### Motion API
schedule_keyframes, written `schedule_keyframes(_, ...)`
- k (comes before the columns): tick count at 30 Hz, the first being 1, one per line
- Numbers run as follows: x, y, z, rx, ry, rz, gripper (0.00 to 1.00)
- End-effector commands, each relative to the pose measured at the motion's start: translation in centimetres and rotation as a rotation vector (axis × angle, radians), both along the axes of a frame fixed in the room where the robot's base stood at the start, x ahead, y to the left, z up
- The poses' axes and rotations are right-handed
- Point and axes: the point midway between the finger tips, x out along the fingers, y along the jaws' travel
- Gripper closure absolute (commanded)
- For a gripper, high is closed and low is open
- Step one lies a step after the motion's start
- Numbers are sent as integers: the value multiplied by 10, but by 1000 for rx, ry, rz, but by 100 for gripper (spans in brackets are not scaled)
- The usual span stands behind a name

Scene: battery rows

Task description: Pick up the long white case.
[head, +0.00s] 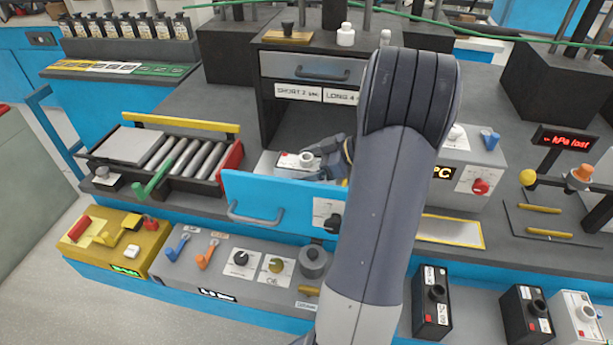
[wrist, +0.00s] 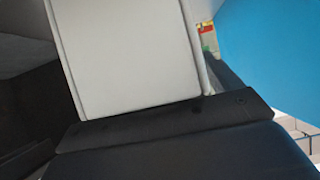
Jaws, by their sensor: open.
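A white case (head: 290,160) with a round grey knob and a small red mark lies in the open blue drawer (head: 265,200) in the head view. Its right part is hidden behind my gripper, so I cannot tell its full length. My gripper (head: 328,158) is open and low over the drawer, right at the case. In the wrist view a pale case face (wrist: 130,50) fills the upper middle, close against the dark gripper body. The fingertips do not show clearly, and I cannot tell whether they touch the case.
The blue drawer wall (wrist: 270,60) stands close on the right in the wrist view. A roller tray (head: 170,155) stands left. Another white case (head: 578,318) stands front right beside black ones.

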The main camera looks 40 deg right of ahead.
Motion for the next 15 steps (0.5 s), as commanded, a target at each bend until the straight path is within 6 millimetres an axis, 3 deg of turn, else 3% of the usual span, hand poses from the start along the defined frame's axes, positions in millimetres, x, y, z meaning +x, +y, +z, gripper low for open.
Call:
schedule_keyframes(7, 1, 1, -1, -1, 0, -1, 15)
schedule_keyframes(15, 1, 1, -1, -1, -1, 0, 37)
